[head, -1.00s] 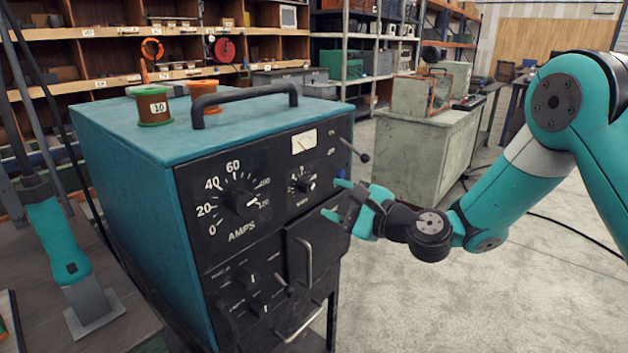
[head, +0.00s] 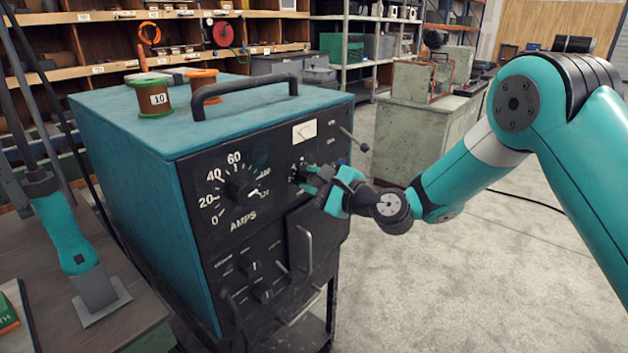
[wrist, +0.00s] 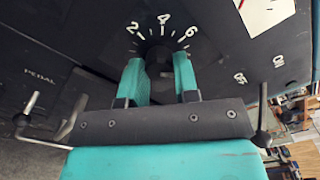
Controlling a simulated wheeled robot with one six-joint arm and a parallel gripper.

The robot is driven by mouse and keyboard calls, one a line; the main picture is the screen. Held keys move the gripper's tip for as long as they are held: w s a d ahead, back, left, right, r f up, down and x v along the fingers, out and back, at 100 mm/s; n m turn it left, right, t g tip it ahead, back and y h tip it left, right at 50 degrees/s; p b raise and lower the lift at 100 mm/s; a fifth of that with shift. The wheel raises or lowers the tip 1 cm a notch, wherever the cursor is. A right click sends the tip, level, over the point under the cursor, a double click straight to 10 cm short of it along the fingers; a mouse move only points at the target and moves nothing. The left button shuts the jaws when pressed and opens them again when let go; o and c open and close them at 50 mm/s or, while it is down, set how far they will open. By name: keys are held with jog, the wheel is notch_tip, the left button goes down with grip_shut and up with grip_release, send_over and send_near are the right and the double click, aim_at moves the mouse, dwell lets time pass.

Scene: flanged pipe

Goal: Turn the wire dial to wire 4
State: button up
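The wire dial (head: 299,172) is a small black knob on the upper right of the welder's dark front panel. In the wrist view its knob (wrist: 158,54) sits between my fingers, below a white scale showing 2, 4 and 6. My gripper (head: 312,180) is at the dial, and its two teal fingers (wrist: 160,72) stand on either side of the knob. A gap shows between the fingers; I cannot tell whether they press on the knob. The pointer mark is hidden.
The larger AMPS dial (head: 243,186) is left of the wire dial. A lever with a ball end (head: 363,147) sticks out at the upper right. A handle (head: 303,250) projects below. The welder's teal top (head: 205,120) carries wire spools.

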jog(key=shift+f+n+b, duration=0.1)
jog(key=shift+n+b, duration=0.2)
jog(key=shift+b, duration=0.1)
jog(key=n+b, duration=0.3)
jog(key=shift+f+n+b, duration=0.15)
jog(key=shift+n+b, duration=0.15)
jog(key=shift+n, duration=0.1)
jog(key=n+b, duration=1.3)
jog(key=shift+b, duration=0.4)
jog(key=shift+r+n, duration=0.2)
jog(key=shift+n, duration=0.1)
jog(key=o, duration=0.9)
